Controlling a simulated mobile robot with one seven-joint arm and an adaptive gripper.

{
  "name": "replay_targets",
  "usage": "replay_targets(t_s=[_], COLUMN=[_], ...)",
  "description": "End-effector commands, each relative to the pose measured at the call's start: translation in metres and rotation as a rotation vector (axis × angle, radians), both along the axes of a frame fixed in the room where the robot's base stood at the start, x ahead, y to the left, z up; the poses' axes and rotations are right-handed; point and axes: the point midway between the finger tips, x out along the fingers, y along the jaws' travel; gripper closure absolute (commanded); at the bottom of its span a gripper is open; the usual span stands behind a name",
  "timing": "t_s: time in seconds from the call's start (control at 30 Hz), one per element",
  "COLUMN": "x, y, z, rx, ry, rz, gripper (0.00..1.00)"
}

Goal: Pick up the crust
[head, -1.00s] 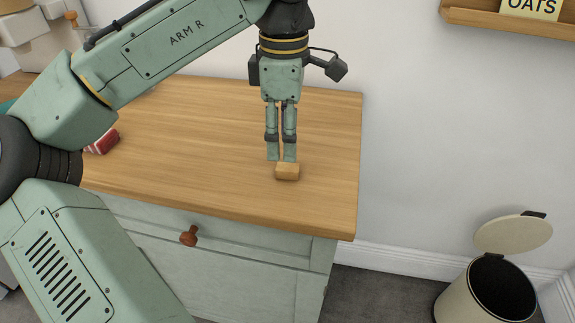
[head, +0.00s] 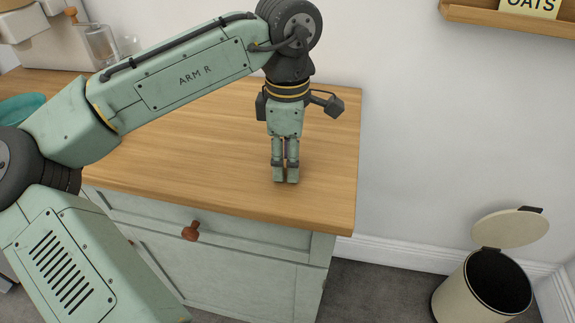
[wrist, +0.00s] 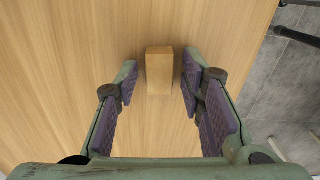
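The crust (wrist: 159,70) is a small tan, block-shaped piece lying on the wooden worktop. In the wrist view it sits between the tips of my gripper (wrist: 160,82), with a gap to the left fingertip and a gap to the right one. My gripper is open and points down. In the head view my gripper (head: 286,178) is low over the front right part of the worktop, and its fingers hide the crust.
The worktop (head: 210,160) is clear around my gripper; its right edge is close by. A teal bowl (head: 22,108) and a glass jug (head: 101,46) are at the left. An open bin (head: 480,290) stands on the floor at right. A shelf (head: 490,22) holds an oats box (head: 535,6).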

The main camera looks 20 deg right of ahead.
Motion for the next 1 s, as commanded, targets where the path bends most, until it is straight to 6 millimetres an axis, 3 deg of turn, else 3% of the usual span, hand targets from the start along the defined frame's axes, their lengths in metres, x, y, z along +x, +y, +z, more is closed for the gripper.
replay_targets(t_s=[0.33,0.67,0.97,1.0], x=[0.000,0.000,0.000,-0.007], y=[0.000,0.000,-0.001,0.008], z=[0.000,0.004,0.037,0.034], rx=[0.000,0.000,-0.001,0.000], ry=[0.000,-0.001,-0.003,-0.002], rz=[0.000,0.000,0.000,0.000], gripper=[0.88,0.88,0.88,0.88])
